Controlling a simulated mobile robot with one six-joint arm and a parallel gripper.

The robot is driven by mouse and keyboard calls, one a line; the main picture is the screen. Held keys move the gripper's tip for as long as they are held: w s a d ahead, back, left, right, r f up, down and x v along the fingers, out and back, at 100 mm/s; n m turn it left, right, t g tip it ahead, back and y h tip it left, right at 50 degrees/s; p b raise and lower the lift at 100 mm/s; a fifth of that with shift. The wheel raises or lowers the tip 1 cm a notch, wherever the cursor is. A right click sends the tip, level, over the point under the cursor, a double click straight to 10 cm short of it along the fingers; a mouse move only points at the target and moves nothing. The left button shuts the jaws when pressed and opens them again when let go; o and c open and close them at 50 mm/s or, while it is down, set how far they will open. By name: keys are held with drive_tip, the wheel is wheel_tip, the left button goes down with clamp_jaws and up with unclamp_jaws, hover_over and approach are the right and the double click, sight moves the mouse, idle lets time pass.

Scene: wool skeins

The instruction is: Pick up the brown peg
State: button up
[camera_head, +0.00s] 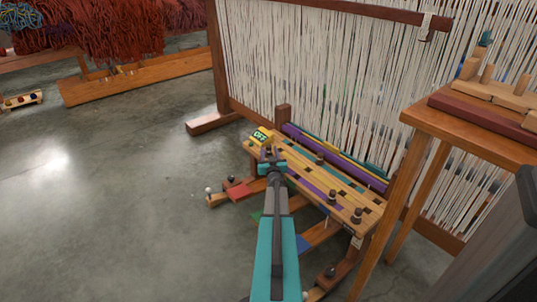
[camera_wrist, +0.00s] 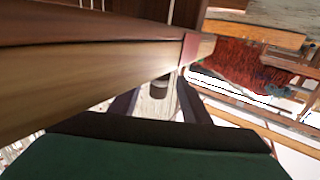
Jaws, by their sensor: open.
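Several dark brown pegs stand on the slatted bench (camera_head: 300,178) of the loom in the head view. One peg (camera_head: 320,158) is near its far edge, and another peg (camera_head: 332,197) and a third peg (camera_head: 357,215) are towards the near right end. I cannot tell which one the task means.
A wooden table (camera_head: 465,137) with pale pegs on a board (camera_head: 490,92) stands at the right. The loom's white threads (camera_head: 310,70) rise behind the bench. A wooden beam (camera_wrist: 90,75) passes close by the wrist camera. Open floor (camera_head: 110,200) lies left.

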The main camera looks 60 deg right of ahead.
drive_tip(key=shift+w+d+f+b, duration=0.2)
drive_tip(key=shift+w+d+b, duration=0.2)
drive_tip(key=shift+d+b, duration=0.05)
drive_tip(key=b+x, duration=0.1)
drive_tip(key=x, duration=0.1)
drive_tip(key=shift+w+d+f, duration=0.1)
drive_tip(key=shift+w+d, duration=0.05)
drive_tip(key=shift+d, duration=0.1)
drive_tip(key=shift+w+d+b, duration=0.45)
drive_tip(key=shift+d, duration=0.05)
drive_tip(key=shift+c, duration=0.3)
clamp_jaws()
